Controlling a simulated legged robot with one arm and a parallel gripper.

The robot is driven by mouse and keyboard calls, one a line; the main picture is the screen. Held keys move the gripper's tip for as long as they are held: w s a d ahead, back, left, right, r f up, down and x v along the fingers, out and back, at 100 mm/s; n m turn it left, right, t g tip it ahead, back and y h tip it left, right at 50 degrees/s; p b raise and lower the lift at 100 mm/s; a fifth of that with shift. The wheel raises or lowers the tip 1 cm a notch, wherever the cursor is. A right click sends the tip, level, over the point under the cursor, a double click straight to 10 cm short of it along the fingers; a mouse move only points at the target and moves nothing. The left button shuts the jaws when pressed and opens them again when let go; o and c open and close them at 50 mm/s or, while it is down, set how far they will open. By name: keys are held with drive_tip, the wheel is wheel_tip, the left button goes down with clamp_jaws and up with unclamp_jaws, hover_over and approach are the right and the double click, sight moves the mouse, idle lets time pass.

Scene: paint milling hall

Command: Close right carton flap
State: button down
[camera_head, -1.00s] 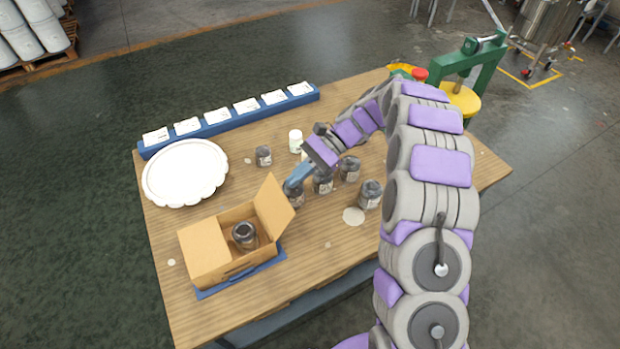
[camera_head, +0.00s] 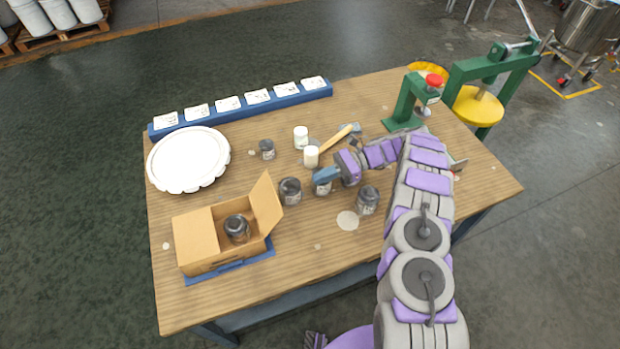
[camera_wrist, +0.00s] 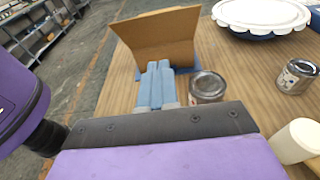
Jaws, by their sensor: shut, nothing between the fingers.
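The open cardboard carton (camera_head: 196,262) stands on a blue mat (camera_head: 250,266) at the table's front left, with a dark-lidded jar (camera_head: 237,228) inside. Its left flap (camera_head: 196,236) lies folded over the left part of the opening. Its right flap (camera_head: 265,204) stands up, tilted outward to the right; the wrist view shows this flap's broad face (camera_wrist: 160,38) ahead of my fingers. My gripper (camera_head: 318,175) is shut and empty, to the right of the flap and apart from it, above the jars. Its blue fingers (camera_wrist: 156,84) are together in the wrist view.
Several jars stand near my gripper, including one near the flap (camera_head: 290,191) and one at the right (camera_head: 367,200). A green press (camera_head: 408,100) stands at the back right.

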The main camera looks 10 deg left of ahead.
sight(273, 194)
drive_tip(key=r+x, duration=0.1)
drive_tip(key=x, duration=0.6)
drive_tip(key=r+b+x, duration=0.1)
drive_tip(key=x, duration=0.3)
drive_tip(key=shift+s+a+r, duration=0.25)
drive_tip(key=shift+s+a, duration=0.05)
drive_tip(key=shift+a, duration=0.1)
drive_tip(key=shift+d+r, duration=0.2)
drive_tip(key=shift+d, duration=0.4)
drive_tip(key=shift+a, duration=0.15)
